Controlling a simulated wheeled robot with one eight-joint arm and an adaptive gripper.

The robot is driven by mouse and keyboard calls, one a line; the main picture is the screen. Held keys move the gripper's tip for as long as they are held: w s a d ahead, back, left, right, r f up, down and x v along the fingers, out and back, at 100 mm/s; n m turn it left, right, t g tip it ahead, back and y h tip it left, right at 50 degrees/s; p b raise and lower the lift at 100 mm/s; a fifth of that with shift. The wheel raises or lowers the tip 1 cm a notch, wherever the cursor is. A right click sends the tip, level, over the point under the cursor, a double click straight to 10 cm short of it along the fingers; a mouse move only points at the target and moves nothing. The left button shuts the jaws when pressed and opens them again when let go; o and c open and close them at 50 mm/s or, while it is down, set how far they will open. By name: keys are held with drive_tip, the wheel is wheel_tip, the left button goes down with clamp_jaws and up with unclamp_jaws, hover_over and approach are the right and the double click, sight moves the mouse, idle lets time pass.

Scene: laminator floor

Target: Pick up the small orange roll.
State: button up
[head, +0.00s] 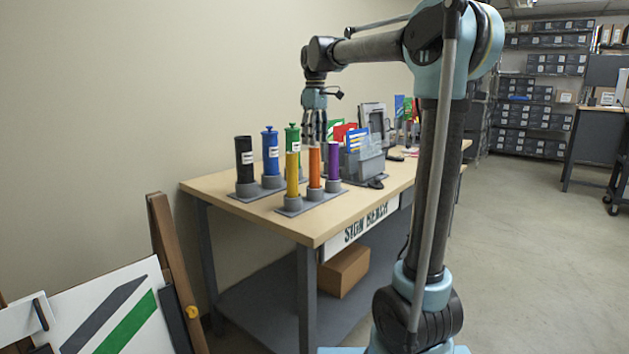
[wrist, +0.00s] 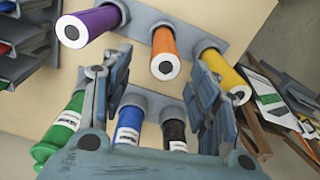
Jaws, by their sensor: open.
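The small orange roll (head: 314,168) stands upright in a grey holder on the bench, between a yellow roll (head: 292,174) and a purple roll (head: 334,161). In the wrist view the orange roll (wrist: 165,55) shows its white end with a dark hole, ahead of the fingers and roughly between them. My gripper (head: 313,132) is above the front row of rolls in the head view, just over the orange roll's top. Its fingers are apart and empty in the wrist view (wrist: 155,85). I cannot tell from these frames whether a finger touches the roll.
Black (head: 244,161), blue (head: 270,150) and green (head: 292,139) rolls stand in a row behind. A grey rack with cards (head: 362,158) stands right of the purple roll. The wooden bench top (head: 222,186) is clear at its left front. A sign board (head: 125,310) leans at lower left.

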sight(314, 163)
drive_tip(key=shift+s+a+f, duration=0.1)
drive_tip(key=shift+s+f, duration=0.05)
drive_tip(key=shift+f, duration=2.2)
drive_tip(key=shift+s+a+f, duration=0.1)
drive_tip(key=shift+f, duration=2.25)
drive_tip(key=shift+c, duration=0.6)
clamp_jaws()
